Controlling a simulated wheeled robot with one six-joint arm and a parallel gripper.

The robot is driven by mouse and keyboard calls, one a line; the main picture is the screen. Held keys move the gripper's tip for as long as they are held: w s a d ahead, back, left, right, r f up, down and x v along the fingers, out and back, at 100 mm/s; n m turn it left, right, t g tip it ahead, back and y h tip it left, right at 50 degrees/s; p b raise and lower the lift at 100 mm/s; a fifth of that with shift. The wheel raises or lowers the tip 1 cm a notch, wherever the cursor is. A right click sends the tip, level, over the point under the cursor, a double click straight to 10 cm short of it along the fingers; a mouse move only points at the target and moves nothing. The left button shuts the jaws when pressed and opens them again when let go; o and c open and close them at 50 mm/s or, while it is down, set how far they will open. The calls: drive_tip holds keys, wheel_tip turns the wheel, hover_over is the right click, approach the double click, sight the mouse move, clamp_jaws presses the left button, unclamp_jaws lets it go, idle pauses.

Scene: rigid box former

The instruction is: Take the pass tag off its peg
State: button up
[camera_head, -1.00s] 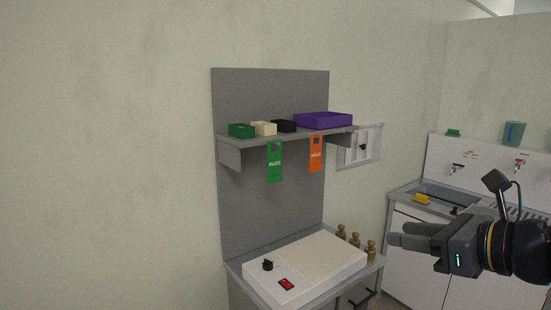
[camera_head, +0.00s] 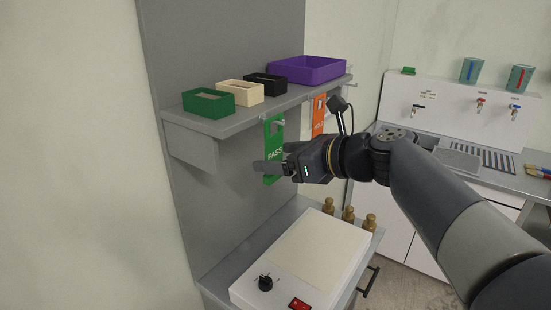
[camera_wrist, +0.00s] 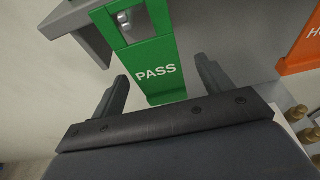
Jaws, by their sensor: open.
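The peg (camera_wrist: 123,18) shows through the slot near the tag's top. My gripper (camera_head: 268,167) is at the lower part of the tag, and its fingers hide some of it in the head view. My gripper (camera_wrist: 162,88) is open, with one finger to each side of the tag. I cannot tell whether a finger touches it.
An orange hold tag (camera_head: 319,115) hangs just right of the pass tag. The shelf (camera_head: 235,122) above carries green, cream, black and purple trays. Below stand a white box with a knob (camera_head: 300,262) and several brass weights (camera_head: 348,214). A sink counter is at right.

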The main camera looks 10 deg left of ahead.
sight(275, 156)
drive_tip(key=shift+x, duration=1.75)
drive_tip(key=shift+s+r, duration=0.1)
drive_tip(key=c, duration=1)
